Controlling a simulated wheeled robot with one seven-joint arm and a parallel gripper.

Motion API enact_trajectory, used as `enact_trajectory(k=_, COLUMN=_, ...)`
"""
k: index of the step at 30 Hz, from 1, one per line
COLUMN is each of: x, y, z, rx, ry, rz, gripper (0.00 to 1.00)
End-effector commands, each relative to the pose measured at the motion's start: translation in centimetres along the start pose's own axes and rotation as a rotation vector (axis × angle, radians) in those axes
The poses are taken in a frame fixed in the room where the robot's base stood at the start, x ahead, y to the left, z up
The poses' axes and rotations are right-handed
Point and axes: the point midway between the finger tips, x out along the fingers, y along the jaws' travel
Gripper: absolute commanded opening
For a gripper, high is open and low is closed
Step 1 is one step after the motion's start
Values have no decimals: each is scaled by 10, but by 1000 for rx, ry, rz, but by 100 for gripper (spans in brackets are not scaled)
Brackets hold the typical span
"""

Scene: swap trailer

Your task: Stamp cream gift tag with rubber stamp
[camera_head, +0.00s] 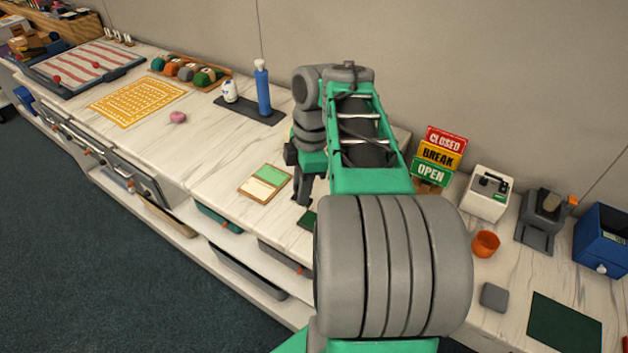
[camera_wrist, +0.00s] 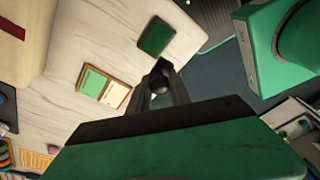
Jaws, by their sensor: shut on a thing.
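A small wooden tray (camera_head: 245,196) lies on the white counter, left of my gripper (camera_head: 303,198). In it are a green card (camera_head: 271,174) and a cream card (camera_head: 258,189) side by side. The cream card also shows in the wrist view (camera_wrist: 115,95). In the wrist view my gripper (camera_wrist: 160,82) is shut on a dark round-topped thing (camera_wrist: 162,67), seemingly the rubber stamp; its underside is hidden. A dark green pad (camera_wrist: 157,36) lies beyond the fingertips; in the head view my arm partly hides it (camera_head: 308,220).
A blue bottle (camera_head: 263,92) and a white one (camera_head: 229,92) stand on a dark mat behind the tray. A pink item (camera_head: 178,117) and a yellow patterned mat (camera_head: 137,102) lie left. Signs (camera_head: 438,155) and an orange cup (camera_head: 485,243) stand right. Bare counter surrounds the tray.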

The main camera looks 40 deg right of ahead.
Motion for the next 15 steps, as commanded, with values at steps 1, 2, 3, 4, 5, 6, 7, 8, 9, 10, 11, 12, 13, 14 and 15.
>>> enact_trajectory(k=1, x=-13, y=-1, z=-19, rx=-44, ry=1, rz=-11, gripper=0)
enact_trajectory(k=2, x=-13, y=0, z=-28, rx=-70, ry=1, rz=-15, gripper=0)
enact_trajectory(k=3, x=-12, y=1, z=-40, rx=-105, ry=1, rz=-20, gripper=0)
enact_trajectory(k=4, x=-11, y=2, z=-49, rx=-130, ry=0, rz=-25, gripper=0)
enact_trajectory(k=5, x=-10, y=3, z=-57, rx=-149, ry=0, rz=-29, gripper=0)
enact_trajectory(k=6, x=-9, y=6, z=-67, rx=-172, ry=0, rz=-32, gripper=0)
enact_trajectory(k=7, x=-7, y=8, z=-74, rx=-184, ry=0, rz=-35, gripper=0)
enact_trajectory(k=8, x=-4, y=12, z=-82, rx=-192, ry=0, rz=-39, gripper=0)
enact_trajectory(k=9, x=2, y=19, z=-88, rx=-192, ry=0, rz=-38, gripper=0)
enact_trajectory(k=10, x=6, y=23, z=-92, rx=-191, ry=0, rz=-38, gripper=0)
enact_trajectory(k=11, x=10, y=28, z=-95, rx=-183, ry=-1, rz=-36, gripper=0)
enact_trajectory(k=12, x=15, y=36, z=-99, rx=-174, ry=-1, rz=-34, gripper=0)
enact_trajectory(k=13, x=19, y=42, z=-101, rx=-163, ry=-1, rz=-32, gripper=0)
enact_trajectory(k=14, x=22, y=49, z=-102, rx=-148, ry=-1, rz=-29, gripper=0)
enact_trajectory(k=15, x=27, y=59, z=-102, rx=-124, ry=-1, rz=-25, gripper=0)
